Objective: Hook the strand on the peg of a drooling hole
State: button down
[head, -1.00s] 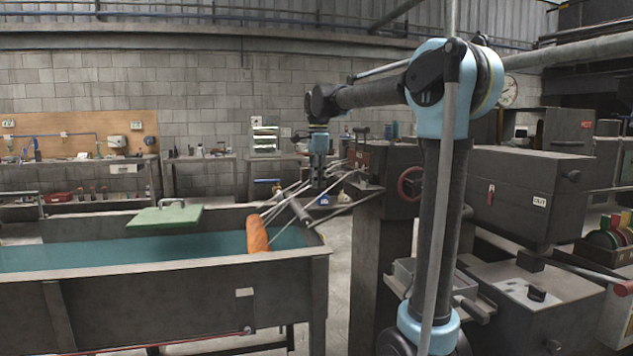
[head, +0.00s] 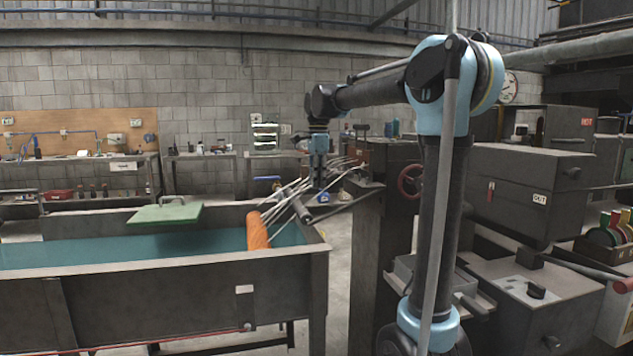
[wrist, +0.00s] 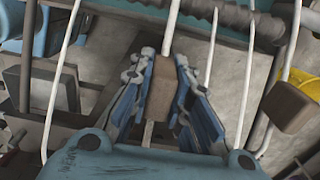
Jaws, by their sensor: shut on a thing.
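Several thin white strands (head: 287,198) run between the dark machine head (head: 372,160) and the orange roller (head: 257,231) at the trough's end. My gripper (head: 318,182) points down among them. In the wrist view my gripper (wrist: 160,108) is shut on a brown block (wrist: 161,88). A white strand (wrist: 172,30) runs up from that block. A second brown block (wrist: 290,108) is at the right, with a white strand (wrist: 291,50) meeting it. The holes and pegs are too small to tell in the head view.
A long trough of blue-green water (head: 120,251) lies left, with a green lid (head: 165,211) over it. A dark ribbed bar (wrist: 232,17) crosses the top of the wrist view. Other strands pass close on both sides of my gripper. A red handwheel (head: 410,180) stands right of it.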

jog(key=shift+f, duration=0.15)
jog(key=c, duration=1.4)
grip_release()
